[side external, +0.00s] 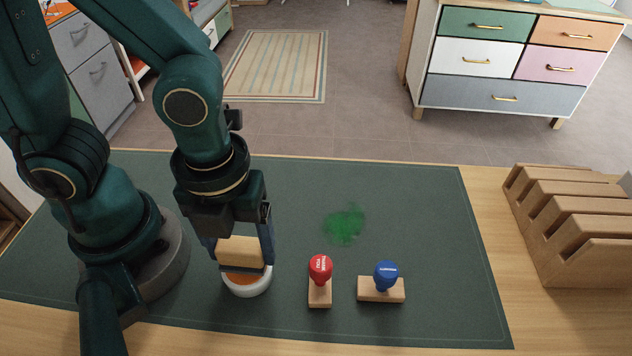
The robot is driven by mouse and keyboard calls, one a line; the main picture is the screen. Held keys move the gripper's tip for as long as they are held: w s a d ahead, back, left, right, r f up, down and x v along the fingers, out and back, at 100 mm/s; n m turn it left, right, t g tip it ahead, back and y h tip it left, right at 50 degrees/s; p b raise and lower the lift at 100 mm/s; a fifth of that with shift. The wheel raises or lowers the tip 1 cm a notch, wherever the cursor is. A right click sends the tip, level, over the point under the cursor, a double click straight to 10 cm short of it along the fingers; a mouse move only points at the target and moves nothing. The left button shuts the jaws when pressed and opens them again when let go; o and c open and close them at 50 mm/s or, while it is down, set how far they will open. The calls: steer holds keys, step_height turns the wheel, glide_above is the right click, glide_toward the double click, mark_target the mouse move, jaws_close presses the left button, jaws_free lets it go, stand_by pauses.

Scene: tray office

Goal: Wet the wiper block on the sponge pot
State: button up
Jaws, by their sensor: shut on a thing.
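The wiper block (241,250) is a light wooden block with a dark layer along its underside. My gripper (240,248) is shut on it, one finger on each side. The sponge pot (247,288) is a round white dish with an orange sponge (243,277) inside, standing on the dark green mat (420,232). The block is right over the pot, and its underside hides the back of the sponge. I cannot tell from this view whether the block touches the sponge.
A green smear (344,224) marks the mat behind the stamps. A red-knobbed stamp (320,270) and a blue-knobbed stamp (386,275) stand to the right of the pot. A slotted wooden rack (575,225) stands at the right. The mat's right part is clear.

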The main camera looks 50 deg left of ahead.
mark_target(239, 244)
steer(key=shift+f, duration=0.6)
stand_by(1.4)
steer(key=shift+r, duration=3.55)
